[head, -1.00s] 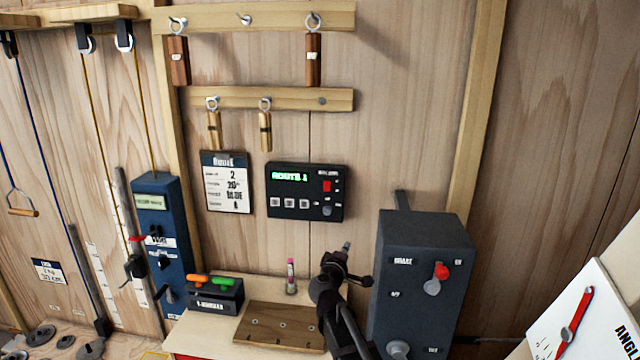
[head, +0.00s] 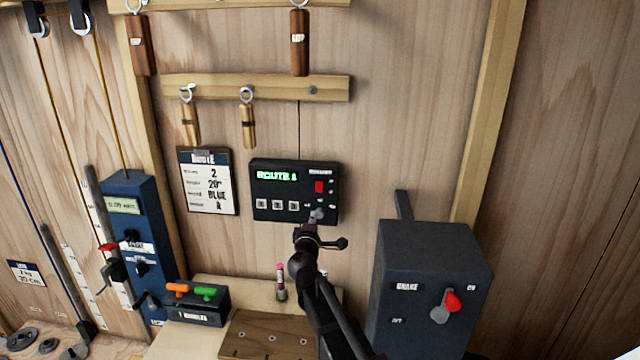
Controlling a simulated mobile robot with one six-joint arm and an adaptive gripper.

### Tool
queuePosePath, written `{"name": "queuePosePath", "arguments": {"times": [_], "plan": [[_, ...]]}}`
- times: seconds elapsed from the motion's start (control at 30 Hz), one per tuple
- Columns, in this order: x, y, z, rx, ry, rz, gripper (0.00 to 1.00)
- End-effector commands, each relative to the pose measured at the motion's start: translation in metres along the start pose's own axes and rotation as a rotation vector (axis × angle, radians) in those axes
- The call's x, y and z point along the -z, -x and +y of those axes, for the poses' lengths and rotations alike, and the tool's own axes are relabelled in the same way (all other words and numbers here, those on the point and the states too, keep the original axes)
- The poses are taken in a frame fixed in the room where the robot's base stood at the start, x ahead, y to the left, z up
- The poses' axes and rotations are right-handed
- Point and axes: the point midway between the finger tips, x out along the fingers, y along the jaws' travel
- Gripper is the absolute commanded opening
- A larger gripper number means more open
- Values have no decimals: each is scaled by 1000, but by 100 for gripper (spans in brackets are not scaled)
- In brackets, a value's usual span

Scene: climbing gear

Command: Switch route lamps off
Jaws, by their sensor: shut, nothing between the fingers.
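The black route panel (head: 268,205) is on the wooden wall. Its green display reads "ROUTE 1". It has a row of three light square buttons (head: 277,205) and a red switch (head: 319,187) at the upper right. My gripper (head: 316,216) is shut and empty.
A dark brake box (head: 430,262) with a red-tipped lever stands right of my arm. A notice card (head: 208,182) hangs left of the panel. Below are a box with orange and green handles (head: 196,305), a pink-topped tube (head: 281,283) and a wooden board (head: 262,338).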

Motion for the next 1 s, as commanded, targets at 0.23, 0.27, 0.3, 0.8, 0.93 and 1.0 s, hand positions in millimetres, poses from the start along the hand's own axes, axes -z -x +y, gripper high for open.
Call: {"name": "queuePosePath", "arguments": {"times": [0.23, 0.27, 0.3, 0.8, 0.93, 1.0], "plan": [[3, -1, 2, -4, 9, 10, 0], [2, -1, 2, -4, 9, 9, 0], [1, -1, 2, -4, 9, 7, 0], [-9, -17, 2, -4, 11, -6, 0], [-10, -31, 2, -4, 11, -6, 0], [-11, -40, 2, -4, 12, -7, 0]]}}
